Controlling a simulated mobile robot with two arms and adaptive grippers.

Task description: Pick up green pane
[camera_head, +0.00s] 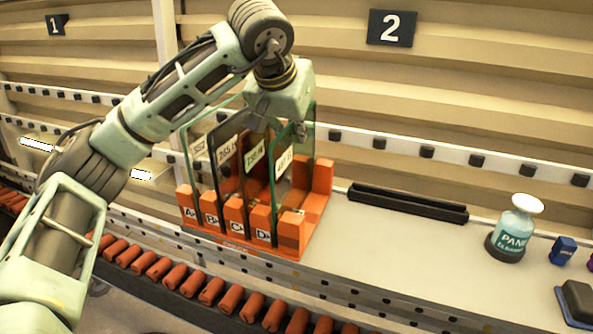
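An orange rack (292,238) with slots marked A to D stands on the counter and holds several upright glass panes with white labels. A green-tinted pane (285,195) stands at the right end by slot D. A clear pane with a greenish edge (196,165) stands at the left end, and darker grey and brown panes stand between. My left gripper (298,128) points down at the top of the panes on the right side. Its fingertips are small and overlap the pane edges, so I cannot tell whether they grip one. My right gripper is out of view.
A black slotted bar (408,203) lies right of the rack. A labelled bottle with a white cap (513,230) and a small blue bottle (563,250) stand farther right. An orange roller conveyor (190,282) runs along the front. The counter between bar and bottle is clear.

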